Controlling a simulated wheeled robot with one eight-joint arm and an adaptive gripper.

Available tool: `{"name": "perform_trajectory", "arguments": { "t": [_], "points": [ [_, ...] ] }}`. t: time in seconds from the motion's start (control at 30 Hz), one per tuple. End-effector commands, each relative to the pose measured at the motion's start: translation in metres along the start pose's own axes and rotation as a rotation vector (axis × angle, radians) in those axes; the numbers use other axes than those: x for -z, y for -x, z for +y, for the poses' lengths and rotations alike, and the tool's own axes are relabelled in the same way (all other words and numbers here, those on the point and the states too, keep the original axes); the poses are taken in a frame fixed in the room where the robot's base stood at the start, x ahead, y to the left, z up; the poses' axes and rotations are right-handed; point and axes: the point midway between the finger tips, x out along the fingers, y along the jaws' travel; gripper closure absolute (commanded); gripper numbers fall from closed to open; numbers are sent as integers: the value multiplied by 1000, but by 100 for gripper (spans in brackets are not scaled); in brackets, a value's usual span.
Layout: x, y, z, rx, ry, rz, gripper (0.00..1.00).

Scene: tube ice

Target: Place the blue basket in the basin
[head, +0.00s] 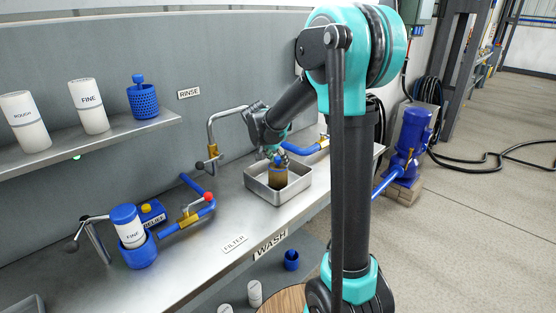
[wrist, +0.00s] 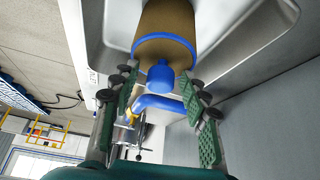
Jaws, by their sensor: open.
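A blue perforated basket (head: 143,101) with a knob on top stands upright on the wall shelf. The metal basin (head: 303,184) sits on the bench under the rinse spout. In it stands a brown cylinder (head: 278,180) with a blue rim and blue knob. My gripper (head: 274,157) is over the basin at the top of this cylinder. In the wrist view my gripper (wrist: 163,108) is open, with its pads on either side and the cylinder's blue knob (wrist: 160,76) near the fingertips. I cannot tell whether the pads touch it. My gripper is far from the shelf basket.
White cartridges marked ROUGH (head: 25,122) and FINE (head: 88,106) share the shelf (head: 60,150). A FINE cartridge stands in a blue housing (head: 140,253) on the bench. A rinse spout (head: 211,130) and blue pipes with valves (head: 187,217) flank the basin.

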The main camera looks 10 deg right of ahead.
Motion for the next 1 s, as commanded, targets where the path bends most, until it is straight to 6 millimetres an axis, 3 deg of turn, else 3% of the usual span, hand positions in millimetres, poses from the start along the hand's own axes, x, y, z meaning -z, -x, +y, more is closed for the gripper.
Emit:
{"name": "perform_trajectory", "arguments": {
  "t": [0.27, 0.7, 0.9, 1.0],
  "points": [
    [1, 11, 0, 0, 1, 0, 55],
    [1, 96, 0, 0, 2, 0, 55],
    [1, 117, 0, 0, 1, 0, 55],
    [-1, 118, 6, 2, 12, -7, 55]
  ]
}}
